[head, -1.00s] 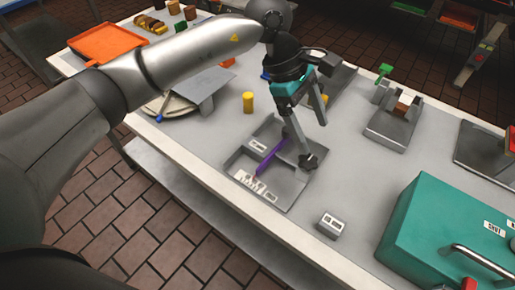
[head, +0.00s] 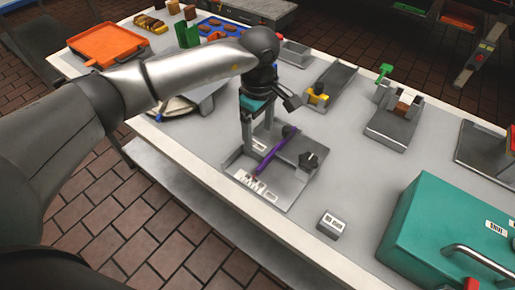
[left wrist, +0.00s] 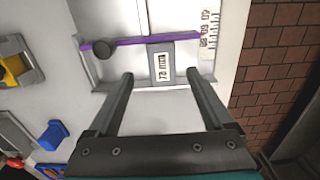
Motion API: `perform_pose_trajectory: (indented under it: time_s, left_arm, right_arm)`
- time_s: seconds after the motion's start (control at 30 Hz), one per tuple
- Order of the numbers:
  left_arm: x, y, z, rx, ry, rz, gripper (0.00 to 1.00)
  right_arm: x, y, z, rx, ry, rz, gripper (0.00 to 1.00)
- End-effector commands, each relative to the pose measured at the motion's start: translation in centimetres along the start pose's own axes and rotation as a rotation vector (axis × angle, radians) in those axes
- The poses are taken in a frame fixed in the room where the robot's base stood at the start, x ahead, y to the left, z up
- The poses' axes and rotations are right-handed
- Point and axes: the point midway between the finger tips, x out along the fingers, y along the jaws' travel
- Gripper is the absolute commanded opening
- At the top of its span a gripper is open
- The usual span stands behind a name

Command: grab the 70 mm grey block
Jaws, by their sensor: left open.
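The grey block (left wrist: 163,66), with a white label reading 70 mm, lies in a grey tray-like fixture (left wrist: 95,78) in the left wrist view. A purple bar (left wrist: 130,42) runs across the fixture by the block's far end. In the head view the block's label (head: 259,147) shows small, partly behind my gripper. My left gripper (head: 258,138) is open and points down over the fixture. In the left wrist view its fingers (left wrist: 161,76) stand to either side of the block, with gaps; I cannot tell the height left. My right gripper is not in view.
Another labelled grey block (head: 331,224) sits near the table's front edge. A teal box (head: 435,235) stands at the right. Behind are a grey holder with a yellow part (head: 317,96) and an orange tray (head: 105,44).

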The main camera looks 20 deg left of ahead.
Motion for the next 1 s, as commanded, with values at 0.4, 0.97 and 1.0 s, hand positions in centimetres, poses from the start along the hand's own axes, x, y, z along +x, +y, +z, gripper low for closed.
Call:
perform_pose_trajectory:
  time_s: [0.4, 0.97, 1.0]
  left_arm:
    - [5.0, -0.3, -0.1, 0.0, -0.001, -0.001, 0.85]
    - [5.3, -0.3, -0.1, 0.0, -0.001, 0.001, 0.55]
    - [5.3, -0.3, -0.1, 0.0, -0.001, 0.001, 0.5]
  right_arm:
    - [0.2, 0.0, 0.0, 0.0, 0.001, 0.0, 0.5]
    - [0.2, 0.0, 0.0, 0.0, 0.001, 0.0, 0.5]
    - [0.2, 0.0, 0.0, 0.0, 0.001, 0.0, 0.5]
